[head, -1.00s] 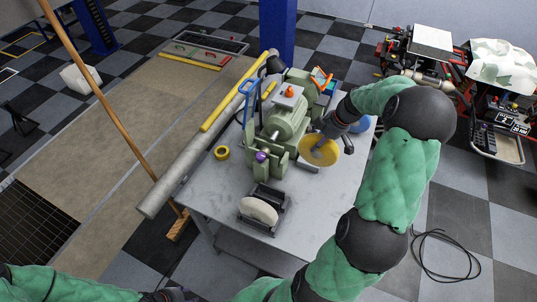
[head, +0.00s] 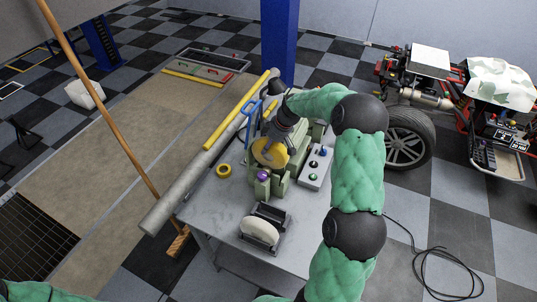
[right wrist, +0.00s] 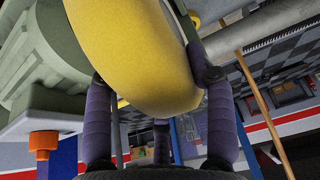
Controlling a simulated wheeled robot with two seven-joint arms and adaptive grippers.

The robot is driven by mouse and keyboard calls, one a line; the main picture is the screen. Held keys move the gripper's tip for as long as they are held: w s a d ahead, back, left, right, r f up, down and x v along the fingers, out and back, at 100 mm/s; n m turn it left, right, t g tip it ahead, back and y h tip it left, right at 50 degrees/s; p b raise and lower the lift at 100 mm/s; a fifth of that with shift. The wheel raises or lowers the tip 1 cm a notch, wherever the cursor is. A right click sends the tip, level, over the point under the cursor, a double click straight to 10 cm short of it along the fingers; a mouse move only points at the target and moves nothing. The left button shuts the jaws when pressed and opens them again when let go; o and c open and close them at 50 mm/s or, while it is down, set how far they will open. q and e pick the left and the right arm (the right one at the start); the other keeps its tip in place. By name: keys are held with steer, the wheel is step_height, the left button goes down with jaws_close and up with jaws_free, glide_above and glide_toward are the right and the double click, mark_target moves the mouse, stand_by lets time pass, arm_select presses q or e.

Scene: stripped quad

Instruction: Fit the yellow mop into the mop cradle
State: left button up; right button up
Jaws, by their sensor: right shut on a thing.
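The yellow mop (head: 268,153) is a thick round disc. My right gripper (head: 281,132) is shut on it and holds it in front of the green machine's near end. In the right wrist view the mop (right wrist: 135,45) fills the space between the dark fingers (right wrist: 152,82). A black cradle (head: 272,212) stands on the front of the grey table, below the mop in the picture and apart from it. A white wheel (head: 258,231) sits in this cradle. I cannot tell whether the mop touches the machine. My left gripper is out of view.
The green machine (head: 262,187) has a purple knob (head: 264,175). A grey control box (head: 316,170) stands to its right. The grey table (head: 222,205) is bare around the cradle.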

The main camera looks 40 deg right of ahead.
mark_target(269, 155)
steer(key=f, duration=0.5)
steer(key=shift+s+f, duration=0.2)
steer(key=shift+f, duration=0.2)
steer(key=shift+w+f, duration=0.25)
steer(key=shift+f, duration=0.1)
steer(key=shift+f, duration=0.15)
steer(key=o, duration=1.3)
steer(key=shift+s, duration=0.1)
